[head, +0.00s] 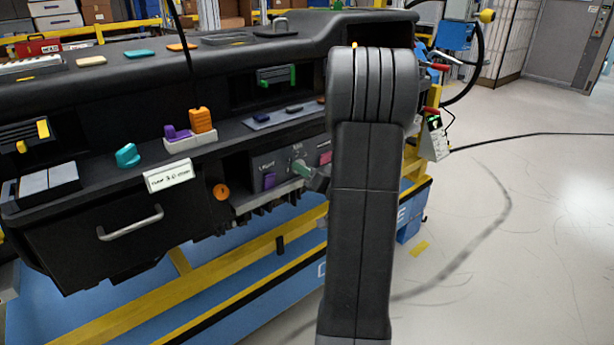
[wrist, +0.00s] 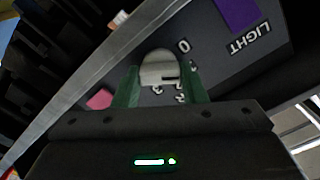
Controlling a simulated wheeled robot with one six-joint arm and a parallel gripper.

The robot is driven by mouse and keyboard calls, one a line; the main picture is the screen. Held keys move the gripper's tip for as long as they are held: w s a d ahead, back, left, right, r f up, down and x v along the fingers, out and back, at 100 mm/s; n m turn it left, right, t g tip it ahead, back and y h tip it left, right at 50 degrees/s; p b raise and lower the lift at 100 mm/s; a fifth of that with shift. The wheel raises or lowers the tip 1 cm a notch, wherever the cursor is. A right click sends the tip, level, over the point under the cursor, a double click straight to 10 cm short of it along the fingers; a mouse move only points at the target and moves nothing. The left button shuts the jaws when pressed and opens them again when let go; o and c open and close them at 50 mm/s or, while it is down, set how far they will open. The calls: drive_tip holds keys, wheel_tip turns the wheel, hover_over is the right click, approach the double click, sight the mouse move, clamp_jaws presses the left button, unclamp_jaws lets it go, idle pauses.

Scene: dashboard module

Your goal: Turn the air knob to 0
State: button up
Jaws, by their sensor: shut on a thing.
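The air knob (wrist: 159,66) is pale grey and round, with a short dark mark on its face. It sits on the dark control panel (wrist: 222,75) between the green fingers of my gripper (wrist: 161,82), which is shut on it. A white 0 shows beside the knob in the wrist view, with other numerals partly hidden by the fingers. In the head view my gripper (head: 302,169) reaches the panel from the right, and its fingers hide the knob there. The full dial and the knob's exact setting cannot be read.
A purple switch (wrist: 238,14) labelled LIGHT sits beside the knob, and a pink piece (wrist: 99,99) is on the other side. A grey metal edge (wrist: 100,78) runs along the panel. An orange round knob (head: 221,192) and a drawer handle (head: 130,224) are further left.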

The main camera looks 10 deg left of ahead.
drive_tip(key=shift+n+b, duration=2.75)
drive_tip(key=shift+n, duration=0.65)
drive_tip(key=o, duration=0.7)
drive_tip(key=p+v, duration=0.2)
drive_tip(key=v, duration=1.2)
drive_tip(key=shift+a, duration=0.1)
drive_tip(key=shift+a, duration=0.1)
